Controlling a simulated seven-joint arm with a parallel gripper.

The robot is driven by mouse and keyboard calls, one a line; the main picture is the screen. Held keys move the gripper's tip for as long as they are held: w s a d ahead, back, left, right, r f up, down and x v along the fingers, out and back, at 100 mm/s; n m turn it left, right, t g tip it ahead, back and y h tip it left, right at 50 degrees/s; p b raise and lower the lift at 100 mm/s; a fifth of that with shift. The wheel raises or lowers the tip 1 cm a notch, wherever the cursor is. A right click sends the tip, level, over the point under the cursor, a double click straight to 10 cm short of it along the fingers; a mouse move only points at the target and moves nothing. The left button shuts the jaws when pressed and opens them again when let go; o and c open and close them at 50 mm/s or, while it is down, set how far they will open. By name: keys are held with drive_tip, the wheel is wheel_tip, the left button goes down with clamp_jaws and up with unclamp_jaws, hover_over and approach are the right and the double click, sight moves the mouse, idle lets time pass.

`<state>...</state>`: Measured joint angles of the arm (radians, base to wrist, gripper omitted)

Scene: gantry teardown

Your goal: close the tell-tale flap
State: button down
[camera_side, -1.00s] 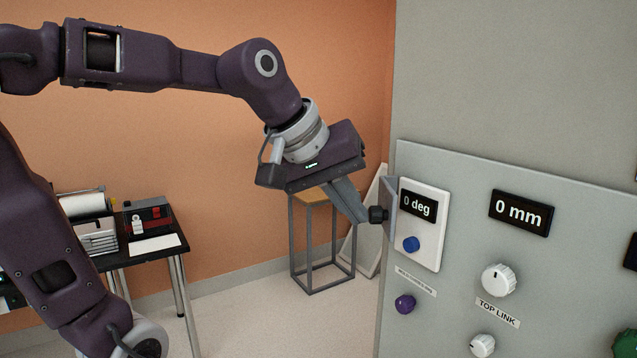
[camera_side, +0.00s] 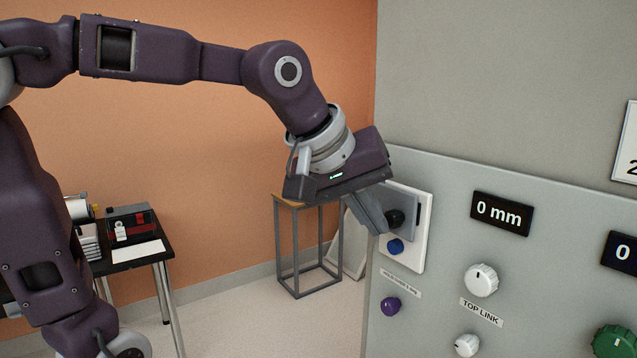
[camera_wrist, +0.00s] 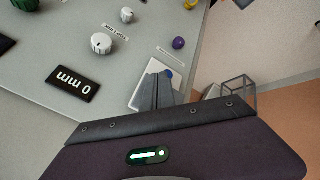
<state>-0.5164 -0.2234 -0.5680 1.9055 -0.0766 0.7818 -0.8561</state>
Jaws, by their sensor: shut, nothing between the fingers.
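The tell-tale flap (camera_side: 407,224) is a grey plate with a black knob (camera_side: 396,218), on a white plate (camera_side: 422,240) at the panel's left end. The flap lies across the display that read "0 deg" and hides most of it. A dark strip shows beside its right edge, and I cannot tell whether it is flush. My gripper (camera_side: 377,222) is shut and empty, with its fingertips against or very near the flap beside the knob. In the wrist view the shut fingers (camera_wrist: 157,90) reach over the white plate (camera_wrist: 138,97) and hide the flap there.
A blue knob (camera_side: 396,246) sits just below the flap and a purple knob (camera_side: 390,306) lower down. A "0 mm" display (camera_side: 502,213) and white dials (camera_side: 481,280) are to the right. A metal-framed stand (camera_side: 318,248) and a black table (camera_side: 135,251) stand behind.

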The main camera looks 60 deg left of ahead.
drive_tip(key=s+d+r, duration=0.4)
drive_tip(key=s+r, duration=0.4)
drive_tip(key=s+a+f+m+g, duration=0.1)
drive_tip(key=s+a+f+m, duration=0.3)
drive_tip(key=s+f, duration=0.2)
drive_tip(key=s+a+f+m, duration=0.4)
drive_tip(key=s+f+m, duration=0.1)
drive_tip(key=f, duration=0.6)
drive_tip(key=shift+s+a+f+g, duration=0.2)
drive_tip(key=shift+s+g, duration=0.2)
drive_tip(key=shift+s, duration=0.15)
